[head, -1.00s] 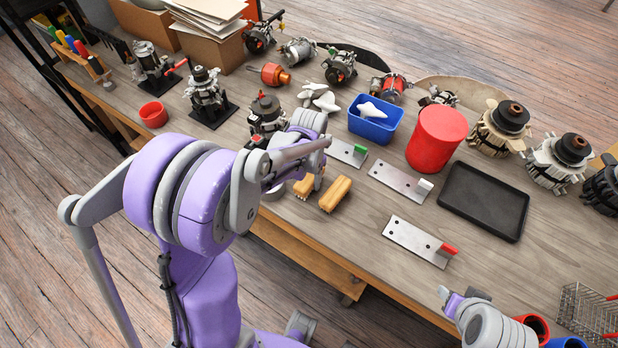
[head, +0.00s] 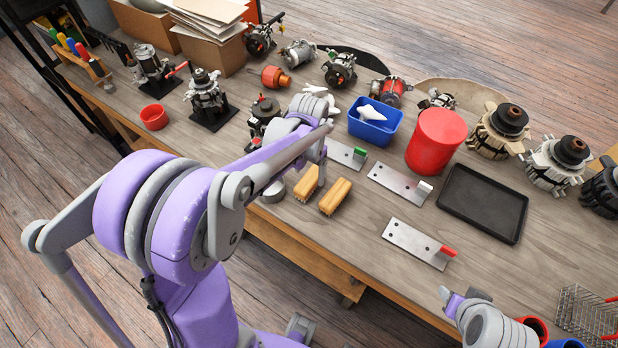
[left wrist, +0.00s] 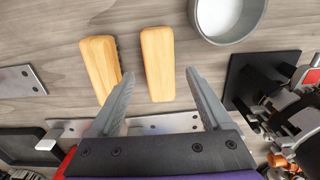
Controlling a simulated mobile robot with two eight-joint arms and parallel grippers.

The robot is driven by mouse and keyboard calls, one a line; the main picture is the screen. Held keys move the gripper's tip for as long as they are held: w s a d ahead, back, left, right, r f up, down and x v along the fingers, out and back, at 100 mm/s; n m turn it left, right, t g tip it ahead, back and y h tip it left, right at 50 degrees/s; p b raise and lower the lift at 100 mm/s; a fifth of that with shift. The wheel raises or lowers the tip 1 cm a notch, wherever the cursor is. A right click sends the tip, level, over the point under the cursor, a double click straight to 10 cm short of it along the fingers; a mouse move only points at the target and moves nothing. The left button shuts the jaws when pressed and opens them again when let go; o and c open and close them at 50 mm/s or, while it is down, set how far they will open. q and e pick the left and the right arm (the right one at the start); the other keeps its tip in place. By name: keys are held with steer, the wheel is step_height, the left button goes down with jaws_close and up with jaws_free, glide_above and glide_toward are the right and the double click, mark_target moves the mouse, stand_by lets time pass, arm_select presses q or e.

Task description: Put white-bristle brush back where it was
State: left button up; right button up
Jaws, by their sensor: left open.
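Two wooden-backed brushes lie on the bench near its front edge: a left one (head: 306,183) and a right one (head: 335,196) in the head view. Their bristles face mostly out of sight, so I cannot tell which is white. In the left wrist view they show as a right brush (left wrist: 157,62) and a left brush (left wrist: 99,66). My left gripper (left wrist: 157,82) is open and empty, its fingers on either side of the near end of the right brush in that view, apparently above it. My right gripper (head: 462,298) is at the lower right; its jaws are unclear.
A round metal bowl (left wrist: 228,16) is close beside the brushes. Metal plates with a green (head: 347,153), a white (head: 400,182) and a red tab (head: 420,243) lie to the right. A blue bin (head: 375,123), red canister (head: 436,140) and black tray (head: 483,202) stand beyond.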

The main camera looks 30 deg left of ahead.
mark_target(309, 179)
arm_select(q)
step_height(309, 179, up, 7)
steer(key=s+d+t, duration=0.2)
steer(key=s+d, duration=0.1)
steer(key=s, duration=0.4)
steer(key=s+d+n+t, duration=0.1)
steer(key=s+d+t, duration=0.2)
steer(key=s, duration=0.5)
steer(key=shift+d+f+t, duration=0.3)
steer(key=shift+d+f, duration=0.1)
steer(key=shift+d, duration=0.05)
stand_by(0.3)
